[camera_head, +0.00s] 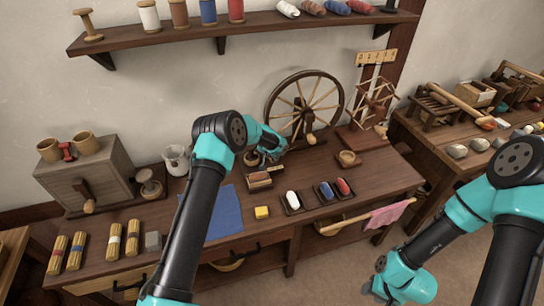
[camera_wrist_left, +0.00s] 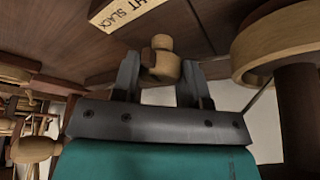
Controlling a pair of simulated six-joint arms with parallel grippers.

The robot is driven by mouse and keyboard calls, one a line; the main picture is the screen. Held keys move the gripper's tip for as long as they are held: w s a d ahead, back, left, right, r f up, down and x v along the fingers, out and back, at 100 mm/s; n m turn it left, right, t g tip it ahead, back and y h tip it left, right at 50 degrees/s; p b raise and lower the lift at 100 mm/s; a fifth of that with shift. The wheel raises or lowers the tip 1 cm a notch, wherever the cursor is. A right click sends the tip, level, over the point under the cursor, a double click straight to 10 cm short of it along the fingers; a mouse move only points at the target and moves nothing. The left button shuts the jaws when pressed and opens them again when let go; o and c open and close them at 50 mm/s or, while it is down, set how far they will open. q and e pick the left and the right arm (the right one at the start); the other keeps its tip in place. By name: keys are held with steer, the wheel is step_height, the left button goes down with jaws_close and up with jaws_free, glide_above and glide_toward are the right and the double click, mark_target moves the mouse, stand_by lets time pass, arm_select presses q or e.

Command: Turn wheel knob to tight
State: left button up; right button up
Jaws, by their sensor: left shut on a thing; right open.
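The wheel knob (camera_wrist_left: 163,64), a pale wooden peg with a rounded end, sits between the fingers of my left gripper (camera_wrist_left: 160,82) in the left wrist view. The gripper is shut on it. A pale label strip (camera_wrist_left: 128,12) near it shows "HT SLACK"; its start is cut off. In the head view the left gripper (camera_head: 268,156) is small and partly hidden, close to the foot of the large spinning wheel (camera_head: 290,113). My right gripper (camera_head: 374,288) is open and hangs low at the lower right, away from the bench.
A grey box (camera_head: 85,176) stands at the left. A shelf (camera_head: 190,37) with spools runs above.

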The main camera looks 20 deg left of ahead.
stand_by(0.3)
arm_select(q)
steer(key=o, duration=0.9)
steer(key=shift+r, duration=0.1)
steer(key=v, duration=1.7)
steer(key=shift+r, duration=0.15)
steer(key=shift+c, duration=0.2)
